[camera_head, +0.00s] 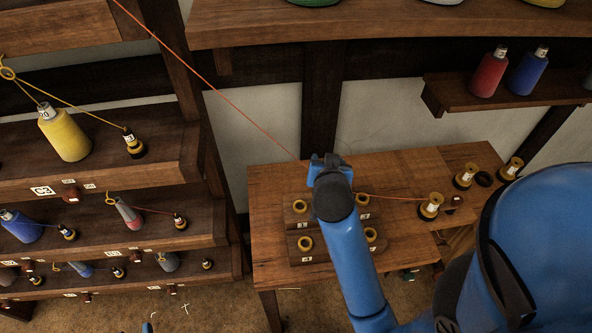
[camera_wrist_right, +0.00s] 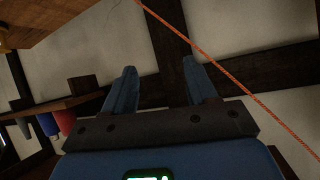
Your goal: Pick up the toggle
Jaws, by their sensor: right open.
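I cannot pick out the toggle for certain. A small dark brown piece (camera_head: 453,202) lies on the wooden table beside a spool, and similar small pieces hang at the shelf fronts, such as one brown piece (camera_head: 70,192) on the left. My right gripper (camera_head: 328,160) is above the table's back edge, its fingers partly hidden by its own wrist. In the right wrist view its two fingers (camera_wrist_right: 158,78) are apart with nothing between them. A small blue tip (camera_head: 147,327) at the bottom edge may be my left gripper; its jaws cannot be made out.
An orange cord (camera_head: 210,87) runs from the top left down behind my right gripper; it also crosses the right wrist view (camera_wrist_right: 230,75). The table (camera_head: 275,215) holds yellow rings on blocks and several spools (camera_head: 430,207). Shelves of cones (camera_head: 64,135) stand left.

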